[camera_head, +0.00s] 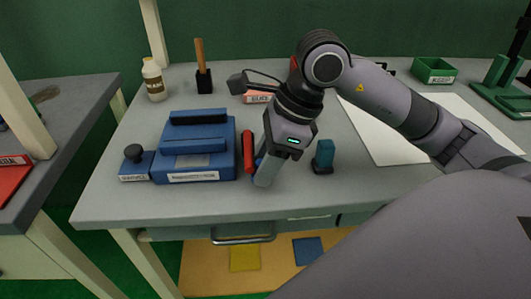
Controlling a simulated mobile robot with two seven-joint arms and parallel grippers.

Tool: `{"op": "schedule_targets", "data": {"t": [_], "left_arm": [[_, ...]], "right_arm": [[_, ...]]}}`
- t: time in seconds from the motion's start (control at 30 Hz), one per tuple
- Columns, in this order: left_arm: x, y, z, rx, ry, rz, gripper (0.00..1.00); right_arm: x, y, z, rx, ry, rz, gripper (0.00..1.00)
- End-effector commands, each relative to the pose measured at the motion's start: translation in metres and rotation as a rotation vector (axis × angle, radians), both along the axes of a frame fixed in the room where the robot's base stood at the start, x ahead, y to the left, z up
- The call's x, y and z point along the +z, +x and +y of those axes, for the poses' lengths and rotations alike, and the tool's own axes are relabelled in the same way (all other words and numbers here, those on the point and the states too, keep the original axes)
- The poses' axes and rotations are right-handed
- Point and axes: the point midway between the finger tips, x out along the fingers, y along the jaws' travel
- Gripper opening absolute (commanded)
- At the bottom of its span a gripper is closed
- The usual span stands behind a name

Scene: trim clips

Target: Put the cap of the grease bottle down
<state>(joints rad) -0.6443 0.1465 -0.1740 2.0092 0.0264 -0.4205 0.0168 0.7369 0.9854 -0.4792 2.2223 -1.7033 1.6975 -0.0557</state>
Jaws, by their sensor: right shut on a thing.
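The grease bottle appears to be the cream bottle (154,82) with a pale narrow top, standing upright at the back left of the workbench. My right gripper (266,180) points down over the front middle of the bench, well to the right of and nearer than the bottle. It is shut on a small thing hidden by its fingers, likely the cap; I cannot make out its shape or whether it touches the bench. My left gripper is not in view.
Left of my right gripper are a blue fixture (205,135) and a red bar (247,152). A dark teal block (323,156) stands close on its right. Behind are a brush in a black holder (204,82) and a green KEEP tray (434,71). The grey workbench's (120,207) front left is clear.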

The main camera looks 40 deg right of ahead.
Motion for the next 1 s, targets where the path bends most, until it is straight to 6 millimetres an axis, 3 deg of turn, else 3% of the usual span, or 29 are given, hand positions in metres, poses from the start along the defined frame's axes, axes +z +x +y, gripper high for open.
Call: {"op": "schedule_targets", "data": {"t": [0.13, 0.57, 0.6, 0.67, 1.0], "left_arm": [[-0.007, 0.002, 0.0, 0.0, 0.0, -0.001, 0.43], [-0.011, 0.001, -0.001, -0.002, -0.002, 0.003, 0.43], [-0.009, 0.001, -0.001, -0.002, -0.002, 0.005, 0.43], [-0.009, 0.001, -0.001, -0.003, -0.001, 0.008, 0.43], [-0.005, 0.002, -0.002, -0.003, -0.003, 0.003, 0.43]], "right_arm": [[-0.015, -0.002, 0.007, 0.004, 0.0, 0.001, 0.11], [-0.02, -0.003, 0.008, 0.002, 0.0, -0.001, 0.11], [-0.019, -0.003, 0.008, 0.001, 0.0, 0.0, 0.48], [-0.018, -0.003, 0.008, 0.001, 0.0, 0.0, 0.64], [-0.016, -0.003, 0.008, 0.001, -0.001, 0.0, 0.64]]}}
